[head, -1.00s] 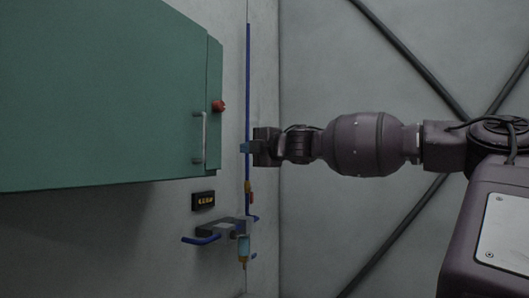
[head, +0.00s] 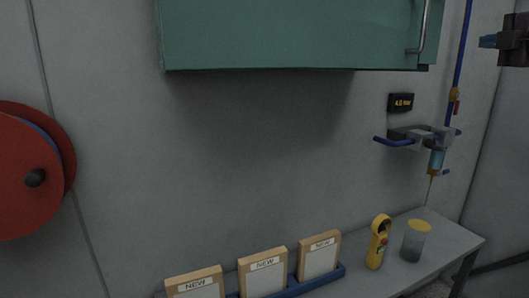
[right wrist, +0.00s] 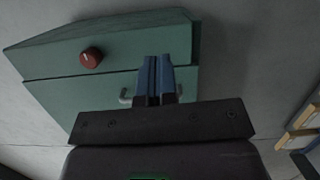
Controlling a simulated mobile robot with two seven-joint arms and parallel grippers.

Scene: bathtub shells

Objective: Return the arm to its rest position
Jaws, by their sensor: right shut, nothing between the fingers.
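My right gripper (head: 489,41) shows at the upper right edge of the head view, with only its blue fingertips and part of its dark body inside the picture. In the right wrist view its two blue fingers (right wrist: 154,78) are together with nothing between them. It is in the air, apart from the green cabinet (head: 290,35) on the wall. The right wrist view shows the cabinet (right wrist: 65,85) beyond the fingers, with a red knob (right wrist: 91,57) and a handle. The rest of my right arm is outside the head view. My left gripper is not in view.
A grey bench (head: 455,243) stands below, with a yellow handheld device (head: 378,241), a yellow-lidded jar (head: 415,241) and a blue rack of boxes labelled NEW (head: 319,256). A wall bracket with blue handles (head: 420,137) and a small display (head: 401,103) are at right. A red reel (head: 30,170) is at left.

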